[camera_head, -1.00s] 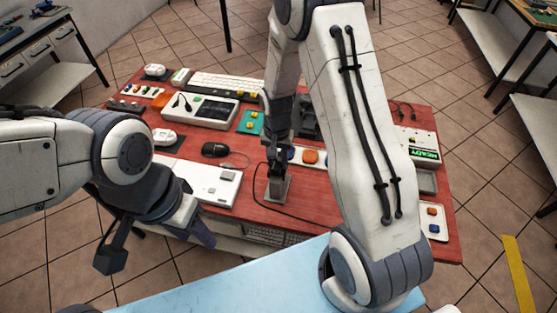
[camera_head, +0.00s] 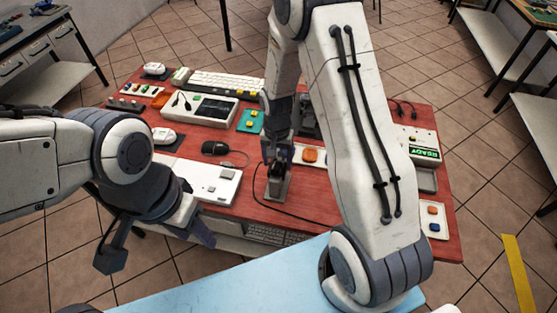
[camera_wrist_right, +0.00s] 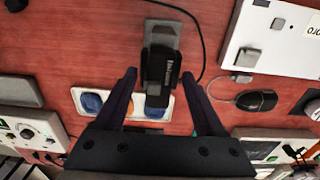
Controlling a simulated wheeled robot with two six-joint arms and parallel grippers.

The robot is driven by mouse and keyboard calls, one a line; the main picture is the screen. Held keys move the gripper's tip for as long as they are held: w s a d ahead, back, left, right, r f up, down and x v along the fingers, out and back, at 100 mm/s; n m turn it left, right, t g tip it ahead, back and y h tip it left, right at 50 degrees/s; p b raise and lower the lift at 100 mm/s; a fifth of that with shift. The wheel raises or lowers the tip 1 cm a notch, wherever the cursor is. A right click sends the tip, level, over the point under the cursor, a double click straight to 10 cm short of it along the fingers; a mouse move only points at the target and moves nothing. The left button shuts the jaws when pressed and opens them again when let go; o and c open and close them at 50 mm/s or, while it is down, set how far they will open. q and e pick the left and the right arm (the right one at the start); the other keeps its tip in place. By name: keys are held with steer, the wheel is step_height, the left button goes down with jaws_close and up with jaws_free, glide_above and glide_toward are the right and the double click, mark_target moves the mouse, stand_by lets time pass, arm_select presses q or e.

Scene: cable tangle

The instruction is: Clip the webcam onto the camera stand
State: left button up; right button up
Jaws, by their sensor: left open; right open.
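The black webcam (camera_head: 277,168) sits at the top of the grey camera stand (camera_head: 279,189) on the red table; the head view does not show whether it is fully seated. In the right wrist view the webcam (camera_wrist_right: 160,72) lies against the stand (camera_wrist_right: 161,30), with its cable running off behind. My right gripper (camera_wrist_right: 159,76) is open, one finger on each side of the webcam's near end, with gaps on both sides. My left gripper (camera_head: 155,247) is open and empty at the table's front left, away from the stand.
A white device (camera_head: 205,181) and a black mouse (camera_head: 214,148) lie left of the stand. A white tray with coloured pieces (camera_head: 313,157) is behind it to the right. The webcam's cable (camera_head: 290,213) loops over the table front.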

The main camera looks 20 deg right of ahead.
step_height(320, 180, up, 10)
steer(key=shift+r+b, duration=0.25)
steer(key=shift+b, duration=0.45)
